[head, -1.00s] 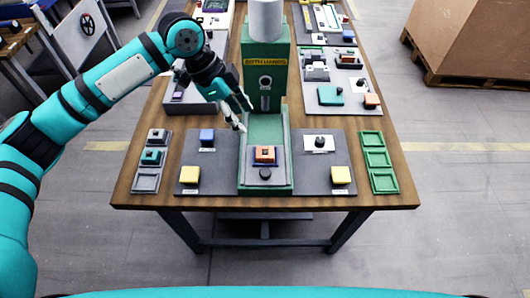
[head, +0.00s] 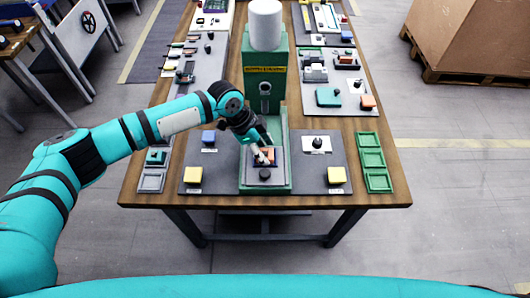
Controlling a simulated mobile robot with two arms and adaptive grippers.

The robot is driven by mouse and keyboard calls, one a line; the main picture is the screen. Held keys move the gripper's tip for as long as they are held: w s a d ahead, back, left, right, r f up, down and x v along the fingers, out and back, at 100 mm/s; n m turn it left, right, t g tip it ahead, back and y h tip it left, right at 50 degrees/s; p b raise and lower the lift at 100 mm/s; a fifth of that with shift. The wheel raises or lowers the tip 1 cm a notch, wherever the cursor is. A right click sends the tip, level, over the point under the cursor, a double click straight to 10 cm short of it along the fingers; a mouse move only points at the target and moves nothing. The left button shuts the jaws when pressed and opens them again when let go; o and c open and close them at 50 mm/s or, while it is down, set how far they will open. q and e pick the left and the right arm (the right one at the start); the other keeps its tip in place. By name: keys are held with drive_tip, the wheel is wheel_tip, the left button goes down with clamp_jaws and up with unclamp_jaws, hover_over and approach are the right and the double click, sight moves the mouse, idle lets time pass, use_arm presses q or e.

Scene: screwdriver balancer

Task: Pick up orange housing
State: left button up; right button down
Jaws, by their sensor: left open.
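The orange housing (head: 265,154) sits in a dark holder on the grey sliding plate of the green press (head: 282,160), at the middle front of the table. My left gripper (head: 263,157) is open and comes down over the housing from the upper left. Its pale fingertips are at the housing and hide part of it. I cannot tell whether they touch it. My right gripper is not in view.
The press column (head: 265,93) stands just behind the housing. Yellow buttons (head: 193,175) (head: 336,175), a blue block (head: 208,137) and a white switch plate (head: 317,144) flank it. Green trays (head: 373,159) lie at the right. Another orange part (head: 368,102) lies back right.

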use_arm(q)
drive_tip(key=shift+c, duration=0.3)
drive_tip(key=c, duration=0.9)
clamp_jaws()
drive_tip(key=shift+r, duration=0.1)
